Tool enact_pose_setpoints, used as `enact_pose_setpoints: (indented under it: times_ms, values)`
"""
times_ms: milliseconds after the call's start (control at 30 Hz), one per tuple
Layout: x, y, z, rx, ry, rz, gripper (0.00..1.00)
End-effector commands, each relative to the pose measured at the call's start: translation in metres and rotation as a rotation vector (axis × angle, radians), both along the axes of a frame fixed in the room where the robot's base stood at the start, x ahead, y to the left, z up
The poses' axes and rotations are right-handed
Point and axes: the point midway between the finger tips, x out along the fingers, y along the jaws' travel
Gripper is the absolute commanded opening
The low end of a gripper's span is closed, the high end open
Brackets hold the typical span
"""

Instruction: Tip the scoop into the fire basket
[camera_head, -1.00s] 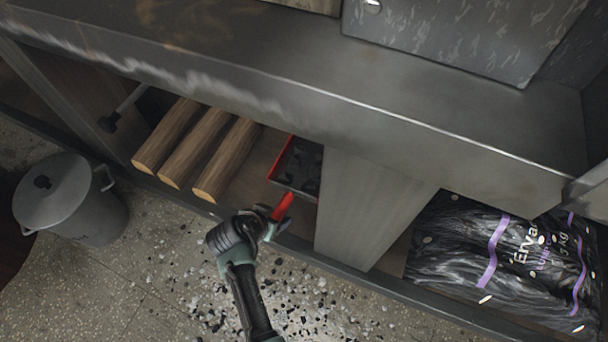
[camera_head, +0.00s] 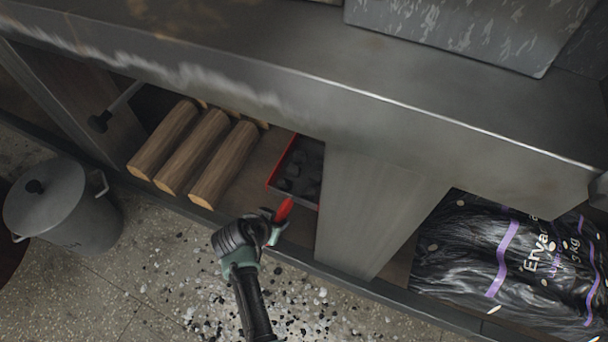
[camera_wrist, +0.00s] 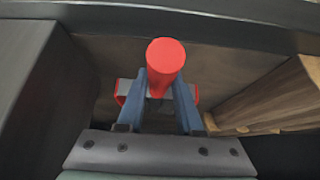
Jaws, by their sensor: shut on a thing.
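The red scoop (camera_head: 272,183) is in the lower shelf under the counter, with dark lumps in its pan. Its red handle (camera_head: 284,208) points out toward the front edge of the shelf. My gripper (camera_head: 272,226) is shut on the handle. In the wrist view the round handle end (camera_wrist: 166,55) stands between the two blue fingers of my gripper (camera_wrist: 158,90), and red edges of the pan show behind them. The fingers hide part of the handle. I cannot make out a fire basket in either view.
Several logs (camera_head: 173,140) lie left of the scoop. An upright panel (camera_head: 375,205) stands to its right, with a black charcoal bag (camera_head: 505,250) beyond. The counter edge (camera_head: 300,100) overhangs the shelf. A grey lidded bin (camera_head: 65,215) stands on the speckled floor at left.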

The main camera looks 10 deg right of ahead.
Motion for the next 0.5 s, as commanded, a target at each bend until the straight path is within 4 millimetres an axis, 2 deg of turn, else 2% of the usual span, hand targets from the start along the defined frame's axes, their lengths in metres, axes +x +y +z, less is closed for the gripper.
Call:
enact_pose_setpoints:
  times_ms: [33, 100, 500]
  values:
    - [-0.0001, 0.0001, -0.0001, 0.000, 0.000, 0.000, 0.09]
    - [-0.0001, 0.0001, -0.0001, 0.000, 0.000, 0.000, 0.00]
    - [-0.0003, 0.0001, -0.0003, 0.000, 0.000, 0.000, 0.00]
